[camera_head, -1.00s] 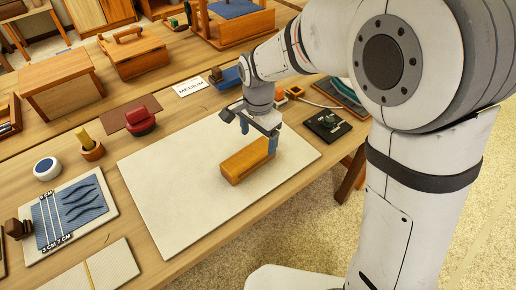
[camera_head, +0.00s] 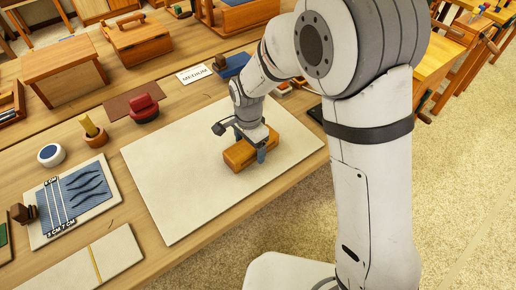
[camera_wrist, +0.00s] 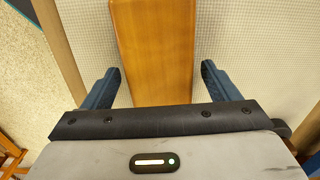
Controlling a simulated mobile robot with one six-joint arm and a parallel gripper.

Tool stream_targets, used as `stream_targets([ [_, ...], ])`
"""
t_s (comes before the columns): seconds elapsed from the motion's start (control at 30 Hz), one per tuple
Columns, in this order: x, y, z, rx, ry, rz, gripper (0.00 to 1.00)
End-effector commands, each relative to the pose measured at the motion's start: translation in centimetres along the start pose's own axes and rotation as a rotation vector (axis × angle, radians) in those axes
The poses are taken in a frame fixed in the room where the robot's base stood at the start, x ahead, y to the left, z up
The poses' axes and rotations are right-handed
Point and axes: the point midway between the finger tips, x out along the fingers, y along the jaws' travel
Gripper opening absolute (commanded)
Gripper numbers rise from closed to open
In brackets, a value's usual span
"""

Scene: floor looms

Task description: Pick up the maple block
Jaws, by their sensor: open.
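The maple block (camera_head: 240,156) is an orange-brown wooden bar lying flat on the pale mat (camera_head: 185,190) near the table's front edge. My gripper (camera_head: 262,150) is over the block's right part, with a finger reaching down at its near side. In the wrist view the block (camera_wrist: 153,55) runs lengthwise between the two blue fingers of my gripper (camera_wrist: 158,82). The fingers are open, one on each side, with a gap of mat showing between each finger and the block. My wrist hides part of the block's far side in the head view.
A "MEDIUM" card (camera_head: 195,74) lies behind the mat. The mat's left part is clear.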

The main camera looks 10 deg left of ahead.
Motion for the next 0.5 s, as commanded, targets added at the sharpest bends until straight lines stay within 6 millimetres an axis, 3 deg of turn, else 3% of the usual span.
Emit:
stream_targets([
  [0.07, -0.01, 0.00, 0.01, 0.000, 0.000, 0.000, 0.80],
  [0.5, -0.03, -0.01, 0.05, -0.001, 0.000, 0.000, 0.44],
])
